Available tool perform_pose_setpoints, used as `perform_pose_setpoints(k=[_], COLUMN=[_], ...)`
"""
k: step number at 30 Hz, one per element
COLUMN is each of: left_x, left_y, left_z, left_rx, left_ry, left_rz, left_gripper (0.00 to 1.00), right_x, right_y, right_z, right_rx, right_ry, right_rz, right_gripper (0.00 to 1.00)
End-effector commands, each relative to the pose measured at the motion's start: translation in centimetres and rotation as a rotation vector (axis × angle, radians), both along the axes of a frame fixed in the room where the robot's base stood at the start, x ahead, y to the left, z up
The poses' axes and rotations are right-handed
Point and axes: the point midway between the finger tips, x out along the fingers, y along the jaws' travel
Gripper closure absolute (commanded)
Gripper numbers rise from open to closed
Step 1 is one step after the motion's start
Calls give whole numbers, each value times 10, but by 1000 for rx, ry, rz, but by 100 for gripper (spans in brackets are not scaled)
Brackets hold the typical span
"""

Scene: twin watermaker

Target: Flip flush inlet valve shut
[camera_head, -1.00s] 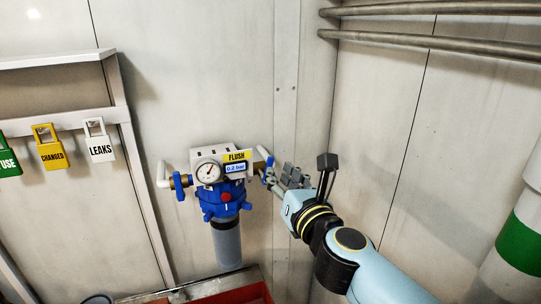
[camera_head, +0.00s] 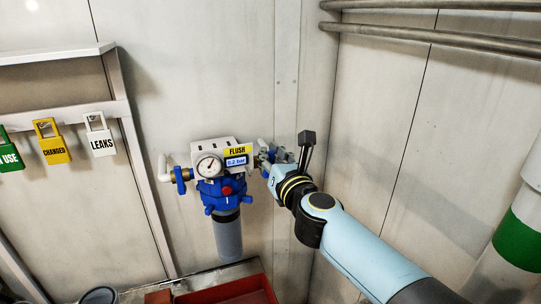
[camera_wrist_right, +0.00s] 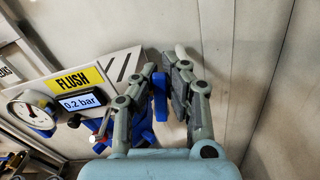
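The flush filter unit (camera_head: 222,190) hangs on the wall with a yellow FLUSH label, a dial gauge and a display reading 0.2 bar. A blue valve handle (camera_head: 180,181) sits upright on the pipe at its left. Another blue valve handle (camera_wrist_right: 160,97) is at its right side; in the head view my gripper mostly hides it. My right gripper (camera_head: 274,152) is at that right side. In the wrist view its fingers (camera_wrist_right: 163,72) are apart, with the right-side handle between them; firm contact on both sides does not show. My left gripper is not in view.
Padlock-shaped tags, including CHANGED (camera_head: 52,142) and LEAKS (camera_head: 100,136), hang at the left. A red bin (camera_head: 235,290) stands below the unit. Metal pipes (camera_head: 430,34) run along the upper right wall. The wall between the tags and the unit is clear.

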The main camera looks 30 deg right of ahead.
Motion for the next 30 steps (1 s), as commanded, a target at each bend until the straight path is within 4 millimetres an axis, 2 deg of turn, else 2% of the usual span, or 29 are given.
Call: perform_pose_setpoints(k=[5,11,17,18,21,30], left_x=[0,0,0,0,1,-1], left_y=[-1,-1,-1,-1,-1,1], left_z=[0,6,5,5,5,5], left_rx=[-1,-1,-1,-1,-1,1], left_ry=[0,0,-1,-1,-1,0], left_rz=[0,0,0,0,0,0], left_gripper=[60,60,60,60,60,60], right_x=[0,1,1,1,1,1], right_y=[0,6,6,6,6,6], right_z=[0,2,1,0,1,1], right_rx=[-3,-122,-121,-120,-120,-121], right_ry=[1,30,30,30,30,29], right_rz=[0,0,0,0,0,0], right_gripper=[100,100,100,90,77,77])
